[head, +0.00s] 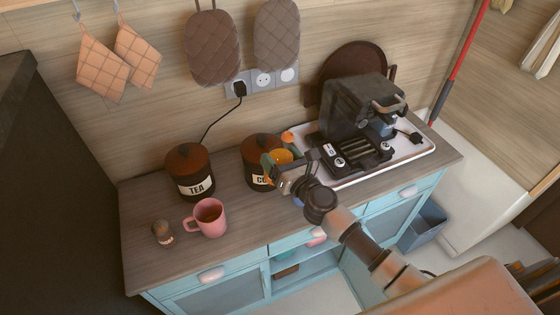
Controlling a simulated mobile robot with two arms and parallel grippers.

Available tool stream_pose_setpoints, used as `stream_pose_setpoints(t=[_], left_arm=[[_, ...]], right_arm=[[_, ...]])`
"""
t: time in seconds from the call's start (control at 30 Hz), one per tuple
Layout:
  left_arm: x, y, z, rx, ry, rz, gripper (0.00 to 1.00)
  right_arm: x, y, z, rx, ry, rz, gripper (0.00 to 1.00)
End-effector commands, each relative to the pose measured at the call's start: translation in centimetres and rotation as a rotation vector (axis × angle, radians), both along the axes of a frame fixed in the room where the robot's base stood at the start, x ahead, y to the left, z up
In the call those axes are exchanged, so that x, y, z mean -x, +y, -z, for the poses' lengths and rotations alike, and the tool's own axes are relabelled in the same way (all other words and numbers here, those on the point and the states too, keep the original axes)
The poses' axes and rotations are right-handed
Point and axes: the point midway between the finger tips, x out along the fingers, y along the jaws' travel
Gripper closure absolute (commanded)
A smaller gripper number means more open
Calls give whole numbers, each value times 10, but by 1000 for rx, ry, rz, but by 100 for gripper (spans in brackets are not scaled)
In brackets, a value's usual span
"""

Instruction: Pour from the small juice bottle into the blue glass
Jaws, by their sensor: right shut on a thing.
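My right gripper (278,164) is shut on the small juice bottle (282,156), whose orange body shows between the fingers. An orange round part, which looks like its cap, shows just above. The bottle is held over the counter in front of the canister marked "CO"; its exact tilt is hard to tell. A small blue patch, which may be the blue glass (297,201), shows just below the gripper. The gripper and arm hide most of it. I cannot see any juice running. My left gripper is not in view.
A pink mug (208,217) and a small brown-topped shaker (162,234) stand at the left. The TEA canister (190,172) and the CO canister (257,174) stand behind. A coffee machine (352,112) sits on a white tray (416,150) at the right.

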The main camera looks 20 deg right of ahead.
Motion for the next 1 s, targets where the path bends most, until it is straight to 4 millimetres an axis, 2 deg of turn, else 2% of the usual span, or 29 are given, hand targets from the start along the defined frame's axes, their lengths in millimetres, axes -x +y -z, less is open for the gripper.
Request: stream_pose_setpoints(t=[0.03,0.57,1.0], left_arm=[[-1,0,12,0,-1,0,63],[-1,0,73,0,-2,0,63],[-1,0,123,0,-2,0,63]], right_arm=[[0,0,7,-26,-3,0,66],[0,1,28,-431,17,-1,66],[1,14,49,-765,33,-1,66]])
